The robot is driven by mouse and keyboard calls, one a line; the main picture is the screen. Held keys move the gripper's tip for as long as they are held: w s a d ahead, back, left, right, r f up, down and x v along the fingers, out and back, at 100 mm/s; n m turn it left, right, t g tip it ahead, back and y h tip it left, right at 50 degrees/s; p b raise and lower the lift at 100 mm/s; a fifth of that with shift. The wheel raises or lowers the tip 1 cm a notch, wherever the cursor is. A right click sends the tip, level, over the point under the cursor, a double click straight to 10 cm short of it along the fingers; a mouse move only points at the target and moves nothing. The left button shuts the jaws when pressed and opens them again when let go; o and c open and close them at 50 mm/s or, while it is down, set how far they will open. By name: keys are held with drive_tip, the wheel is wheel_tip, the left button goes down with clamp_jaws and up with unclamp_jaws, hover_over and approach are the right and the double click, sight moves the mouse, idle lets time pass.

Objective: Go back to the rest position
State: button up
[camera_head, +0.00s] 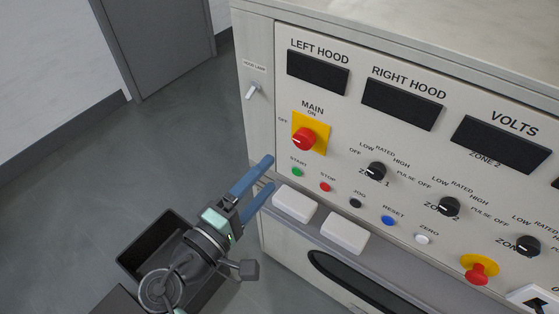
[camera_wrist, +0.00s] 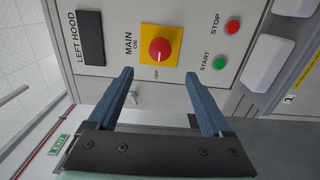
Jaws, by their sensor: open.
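My gripper (camera_head: 262,178) is open and empty, with two blue fingers held in front of the lower left of the control panel (camera_head: 337,153). In the wrist view my gripper (camera_wrist: 158,95) has its fingers wide apart, with nothing between them. Beyond the fingers is the red main knob (camera_head: 304,139) on its yellow plate, which also shows in the wrist view (camera_wrist: 159,50). The green start button (camera_head: 297,172) and the red stop button (camera_head: 325,187) lie just below the knob. In the wrist view the fingertips look apart from the panel.
Two white blocks (camera_head: 295,204) sit on the ledge under the buttons, close to my gripper. A dark open bin (camera_head: 150,243) is beside my arm. A hood lamp switch (camera_head: 252,91) is on the cabinet's left edge. The grey floor (camera_head: 75,205) to the left is clear.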

drive_tip(key=shift+v, duration=0.85)
drive_tip(key=shift+w+r, duration=0.1)
drive_tip(key=w+d+r+m+t+y, duration=0.2)
drive_tip(key=w+r+m, duration=0.15)
drive_tip(key=r, duration=0.85)
drive_tip(key=w+d+r+m+t+y, duration=0.25)
drive_tip(key=r+m, duration=0.25)
drive_tip(key=r, duration=0.7)
drive_tip(key=s+d+r+m+t+y, duration=0.1)
drive_tip(key=s+r+m+t+y, duration=0.15)
drive_tip(key=s+r, duration=0.6)
drive_tip(key=s+d+r+m+t+y, duration=0.15)
drive_tip(key=s+r+t, duration=0.25)
drive_tip(key=r, duration=0.9)
wheel_tip(320, 180, up, 16)
drive_tip(key=p, duration=1.4)
drive_tip(key=shift+f+t+p, duration=0.2)
drive_tip(key=shift+t+p, duration=0.2)
drive_tip(key=shift+s+a+y, duration=0.1)
drive_tip(key=shift+a+y, duration=0.05)
drive_tip(key=shift+y, duration=0.1)
